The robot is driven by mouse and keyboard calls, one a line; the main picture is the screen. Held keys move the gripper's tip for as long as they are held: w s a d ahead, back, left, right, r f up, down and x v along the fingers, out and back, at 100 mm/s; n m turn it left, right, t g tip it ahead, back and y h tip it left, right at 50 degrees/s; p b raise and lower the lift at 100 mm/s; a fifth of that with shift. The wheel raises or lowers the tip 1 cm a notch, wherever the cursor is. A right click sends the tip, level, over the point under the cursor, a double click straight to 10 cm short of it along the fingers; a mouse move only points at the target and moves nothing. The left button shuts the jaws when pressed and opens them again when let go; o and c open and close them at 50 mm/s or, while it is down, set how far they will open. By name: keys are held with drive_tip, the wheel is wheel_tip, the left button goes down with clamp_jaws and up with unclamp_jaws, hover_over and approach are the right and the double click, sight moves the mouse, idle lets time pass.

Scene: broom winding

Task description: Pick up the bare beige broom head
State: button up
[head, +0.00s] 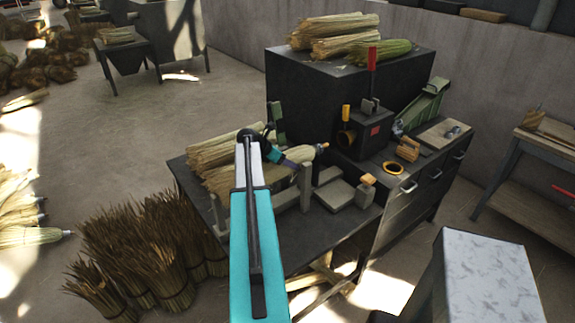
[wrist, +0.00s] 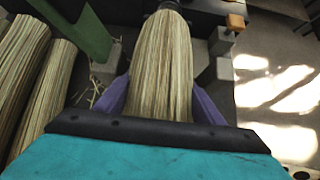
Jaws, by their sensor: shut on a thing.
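The bare beige broom head (wrist: 162,62) fills the middle of the wrist view, its bristles running toward my wrist and its narrow bound end at the top. My gripper (head: 290,163) is shut on it, with one purple finger on each side. In the head view the broom head (head: 305,154) shows partly, past my arm, above the dark bench near a grey upright; my arm hides the rest. I cannot tell if it still touches a support.
More beige bundles (head: 222,155) lie left of my gripper on the bench (head: 330,240). A green upright plate (head: 276,120) stands close behind it.

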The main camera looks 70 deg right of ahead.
drive_tip(key=shift+r+b, duration=1.15)
drive_tip(key=shift+r, duration=3.25)
drive_tip(key=shift+r, duration=0.1)
